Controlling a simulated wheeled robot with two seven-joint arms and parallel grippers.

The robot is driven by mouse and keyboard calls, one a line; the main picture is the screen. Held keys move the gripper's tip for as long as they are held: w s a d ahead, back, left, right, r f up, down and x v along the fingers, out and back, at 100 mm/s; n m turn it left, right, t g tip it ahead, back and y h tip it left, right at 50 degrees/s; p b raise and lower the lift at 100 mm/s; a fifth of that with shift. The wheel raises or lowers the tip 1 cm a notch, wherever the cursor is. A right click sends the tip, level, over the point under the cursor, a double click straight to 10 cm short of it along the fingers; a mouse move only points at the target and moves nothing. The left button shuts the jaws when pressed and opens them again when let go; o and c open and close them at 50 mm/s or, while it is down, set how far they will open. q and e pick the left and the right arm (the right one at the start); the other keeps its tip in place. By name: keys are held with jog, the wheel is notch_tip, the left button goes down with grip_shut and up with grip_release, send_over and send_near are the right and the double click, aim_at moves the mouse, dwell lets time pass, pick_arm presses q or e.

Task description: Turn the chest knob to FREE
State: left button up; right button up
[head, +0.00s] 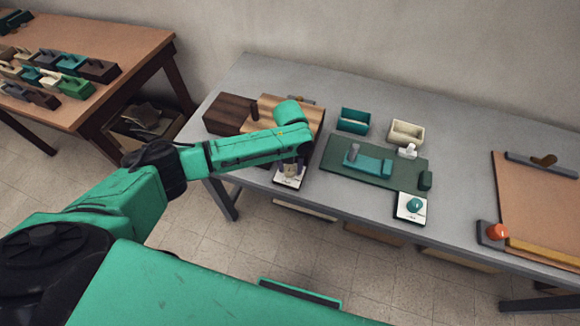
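A dark brown wooden chest-like box (229,114) stands at the left end of the grey table, beside a striped wooden board (268,102). A small white plate (287,182) with dark marks lies at the table's front edge there. My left arm reaches over the board from the left. My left gripper (290,168) points down right above this plate. It hides whatever knob sits there, and whether its fingers touch anything is too small to tell. The plate's lettering cannot be read. My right gripper is out of view.
A green mat (335,177) bears a teal fixture (365,162); a white plate with a teal knob (414,204) is at its front. Teal (353,120) and cream (406,132) bins stand behind. An orange knob (496,232) is at right. A brown table (98,38) holds several blocks.

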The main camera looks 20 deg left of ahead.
aim_at(290, 168)
pick_arm(q)
jog(key=shift+s, duration=0.1)
notch_tip(290, 168, up, 14)
jog(key=b, duration=0.1)
jog(key=shift+r, duration=0.25)
dwell(0.4)
